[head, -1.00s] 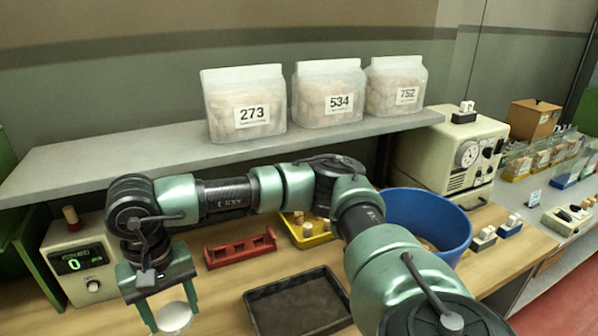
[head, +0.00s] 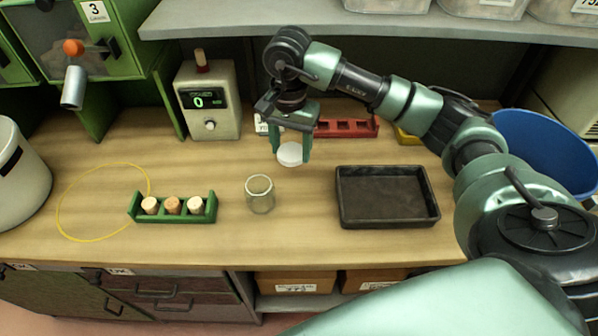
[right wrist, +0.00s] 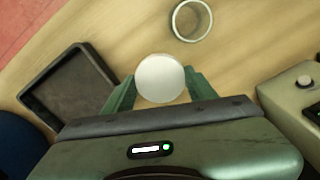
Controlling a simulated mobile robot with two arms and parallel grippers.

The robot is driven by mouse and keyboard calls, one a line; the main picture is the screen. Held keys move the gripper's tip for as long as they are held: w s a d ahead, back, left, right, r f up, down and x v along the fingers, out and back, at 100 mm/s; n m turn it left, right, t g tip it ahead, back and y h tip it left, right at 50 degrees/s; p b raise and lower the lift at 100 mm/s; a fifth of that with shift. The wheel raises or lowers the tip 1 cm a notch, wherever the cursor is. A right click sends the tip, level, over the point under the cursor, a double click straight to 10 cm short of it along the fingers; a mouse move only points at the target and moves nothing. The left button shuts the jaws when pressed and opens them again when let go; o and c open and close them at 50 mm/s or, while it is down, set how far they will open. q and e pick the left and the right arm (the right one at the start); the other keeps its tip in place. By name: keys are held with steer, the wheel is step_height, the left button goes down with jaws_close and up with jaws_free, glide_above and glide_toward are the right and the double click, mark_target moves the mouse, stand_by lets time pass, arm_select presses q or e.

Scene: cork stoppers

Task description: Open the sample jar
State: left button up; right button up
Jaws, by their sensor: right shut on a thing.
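The sample jar (head: 260,196) is clear glass and stands upright and open on the wooden bench; its open rim also shows in the right wrist view (right wrist: 191,20). My right gripper (head: 291,156) is shut on a white round lid (head: 289,154), behind and to the right of the jar, apart from it and above the bench. The lid also shows between the fingers in the right wrist view (right wrist: 160,78). My left gripper is not in view.
A dark tray (head: 388,224) lies right of the jar, and a green rack (head: 174,218) with three corks lies left. A red rack (head: 347,129), a meter (head: 208,98) and a blue tub (head: 545,150) stand behind. Bench between jar and dark tray is clear.

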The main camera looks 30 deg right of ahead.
mark_target(292, 194)
step_height(292, 194, down, 14)
steer(key=p, duration=0.3)
steer(key=shift+f, duration=0.25)
steer(key=shift+f, duration=0.1)
steer(key=shift+f, duration=0.1)
steer(key=o, duration=1.5)
steer(key=shift+o, duration=0.2)
